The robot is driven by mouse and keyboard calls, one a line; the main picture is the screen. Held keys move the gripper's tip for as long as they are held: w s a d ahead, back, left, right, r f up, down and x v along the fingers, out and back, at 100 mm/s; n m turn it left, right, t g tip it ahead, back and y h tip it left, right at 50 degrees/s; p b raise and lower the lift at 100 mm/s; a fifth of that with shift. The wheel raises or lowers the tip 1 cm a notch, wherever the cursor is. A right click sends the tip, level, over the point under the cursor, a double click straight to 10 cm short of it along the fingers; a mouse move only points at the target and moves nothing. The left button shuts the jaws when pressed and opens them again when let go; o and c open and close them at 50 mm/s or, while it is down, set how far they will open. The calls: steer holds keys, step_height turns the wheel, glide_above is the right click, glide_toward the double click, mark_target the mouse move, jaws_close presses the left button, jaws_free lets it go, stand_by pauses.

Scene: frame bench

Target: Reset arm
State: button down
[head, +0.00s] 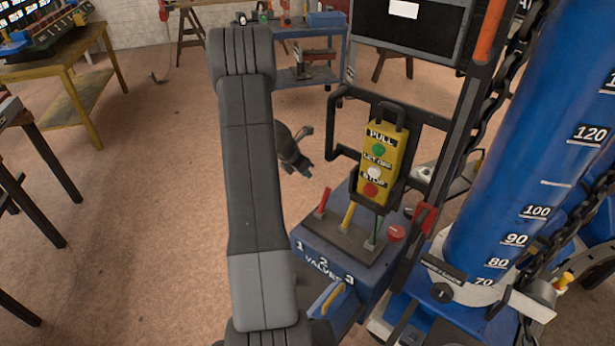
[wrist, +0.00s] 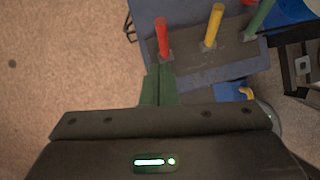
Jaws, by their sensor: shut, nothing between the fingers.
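My arm rises through the middle of the head view. My gripper (head: 306,168) shows beyond it, pointing down over the floor to the left of the blue valve box (head: 345,262). In the wrist view my gripper's fingers (wrist: 158,85) are shut together and hold nothing. Their tips appear just below the red lever (wrist: 162,36) in the picture; I cannot tell whether they touch it. The red lever also shows in the head view (head: 323,202), apart from the gripper. A yellow lever (head: 348,214) and a green lever (head: 374,232) stand beside it.
A yellow button panel (head: 377,162) hangs above the valve box. A red knob (head: 396,233) sits right of the levers. A large blue cylinder (head: 535,160) and chains stand at right. Workbenches (head: 60,65) stand at left. The brown floor (head: 150,200) left of my arm is clear.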

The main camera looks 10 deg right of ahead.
steer(key=shift+f, duration=0.1)
glide_toward(324, 195)
step_height(324, 195, down, 2)
steer(key=x, duration=0.3)
steer(key=shift+w+d, duration=0.1)
steer(key=shift+d, duration=0.25)
steer(key=shift+w+d+f, duration=0.2)
steer(key=shift+w+d, duration=0.05)
steer(key=shift+d, duration=0.15)
